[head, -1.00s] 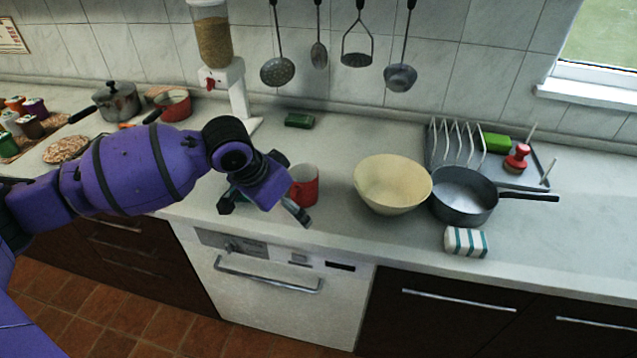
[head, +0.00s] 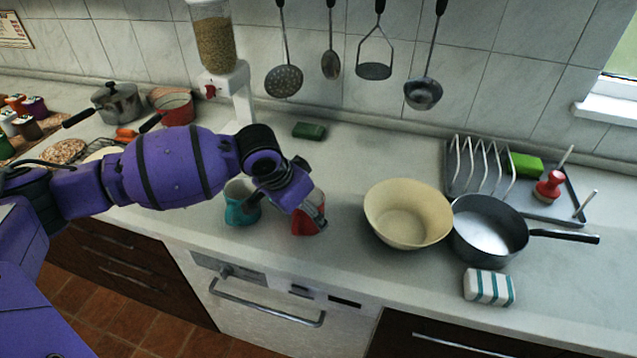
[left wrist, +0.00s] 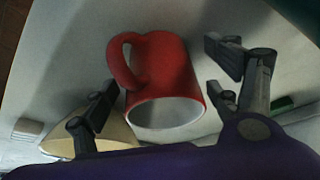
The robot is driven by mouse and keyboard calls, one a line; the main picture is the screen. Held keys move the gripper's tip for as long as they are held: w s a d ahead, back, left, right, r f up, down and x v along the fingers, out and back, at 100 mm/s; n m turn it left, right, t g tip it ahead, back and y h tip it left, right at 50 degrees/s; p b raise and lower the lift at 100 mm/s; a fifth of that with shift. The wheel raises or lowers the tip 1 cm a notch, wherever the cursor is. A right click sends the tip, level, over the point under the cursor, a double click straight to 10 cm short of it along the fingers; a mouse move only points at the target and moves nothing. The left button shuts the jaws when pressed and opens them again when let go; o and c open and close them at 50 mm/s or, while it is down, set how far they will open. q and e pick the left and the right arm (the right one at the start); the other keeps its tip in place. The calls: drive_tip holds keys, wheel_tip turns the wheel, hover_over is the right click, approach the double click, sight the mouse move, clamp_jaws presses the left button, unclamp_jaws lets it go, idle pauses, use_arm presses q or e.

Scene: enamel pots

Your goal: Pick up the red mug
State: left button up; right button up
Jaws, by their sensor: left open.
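The red mug (head: 311,219) stands on the counter, partly hidden by my left gripper (head: 298,200), which is right above it in the head view. In the left wrist view the red mug (left wrist: 170,75) lies between the two spread dark fingers of my left gripper (left wrist: 166,82). Its open rim faces the camera and its handle points left. The fingers are open, with a visible gap on both sides of the mug. My right gripper is not in view.
A teal mug (head: 241,204) stands close to the left of the red mug. A cream bowl (head: 408,213) and a grey pan (head: 487,229) are to the right. A green block (head: 309,131) lies behind. The counter between red mug and bowl is clear.

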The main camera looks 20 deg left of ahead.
use_arm(q)
drive_tip(key=shift+x, duration=1.1)
drive_tip(key=shift+r, duration=0.1)
drive_tip(key=c, duration=1.5)
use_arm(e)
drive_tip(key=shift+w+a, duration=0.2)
